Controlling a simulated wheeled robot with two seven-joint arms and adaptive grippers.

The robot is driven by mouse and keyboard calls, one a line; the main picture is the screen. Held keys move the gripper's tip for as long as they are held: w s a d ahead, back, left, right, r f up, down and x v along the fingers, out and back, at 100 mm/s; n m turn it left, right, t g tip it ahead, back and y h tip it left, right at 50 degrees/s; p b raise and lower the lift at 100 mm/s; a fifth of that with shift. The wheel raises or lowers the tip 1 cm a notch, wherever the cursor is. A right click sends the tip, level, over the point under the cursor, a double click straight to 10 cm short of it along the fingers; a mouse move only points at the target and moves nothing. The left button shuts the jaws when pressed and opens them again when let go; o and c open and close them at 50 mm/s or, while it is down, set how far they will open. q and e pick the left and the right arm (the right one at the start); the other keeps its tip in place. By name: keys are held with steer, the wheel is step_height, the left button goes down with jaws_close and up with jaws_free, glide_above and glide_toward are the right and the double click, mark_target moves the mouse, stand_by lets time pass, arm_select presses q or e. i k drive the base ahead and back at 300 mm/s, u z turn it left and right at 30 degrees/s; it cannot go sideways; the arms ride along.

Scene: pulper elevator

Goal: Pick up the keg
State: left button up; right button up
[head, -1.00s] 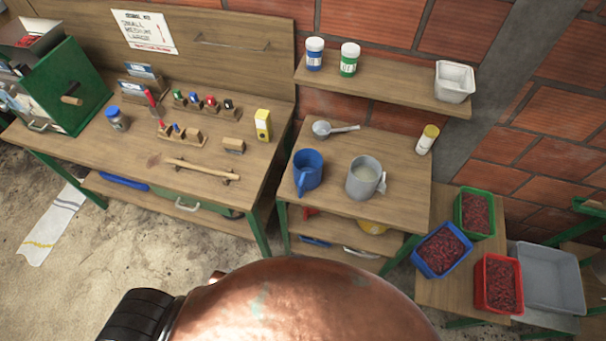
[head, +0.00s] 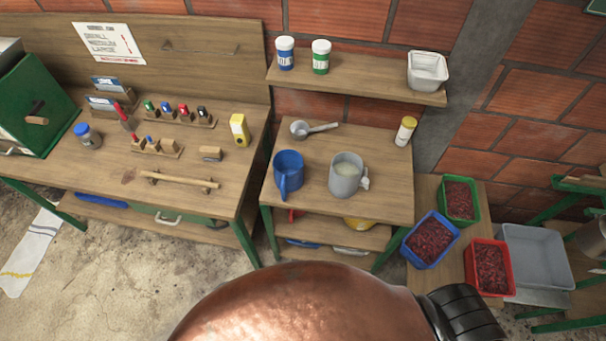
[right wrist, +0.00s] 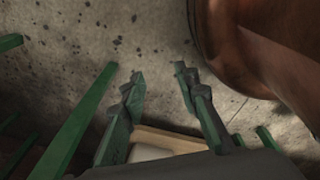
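A large rounded copper body, which I take to be the keg (head: 300,310), fills the bottom middle of the head view, very close to the camera. A black ribbed part (head: 465,313) shows at its right side; I cannot tell whether it belongs to the keg. In the right wrist view the copper body (right wrist: 270,45) is at the upper right, beside the fingers. My right gripper (right wrist: 158,85) is open, with a gap between its fingers and nothing between the tips. My left gripper is not in view, and what supports the keg is hidden.
A workbench (head: 110,180) with small tools stands at the left. A small table (head: 330,212) holds a blue pitcher (head: 289,172) and a grey pitcher (head: 346,178). Red-filled bins (head: 431,240) stand at the right. Bare floor (head: 130,275) shows at the lower left.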

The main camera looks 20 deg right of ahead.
mark_target(347, 169)
steer(key=u, duration=1.35)
steer(key=k, duration=1.45)
steer(key=z, duration=1.1)
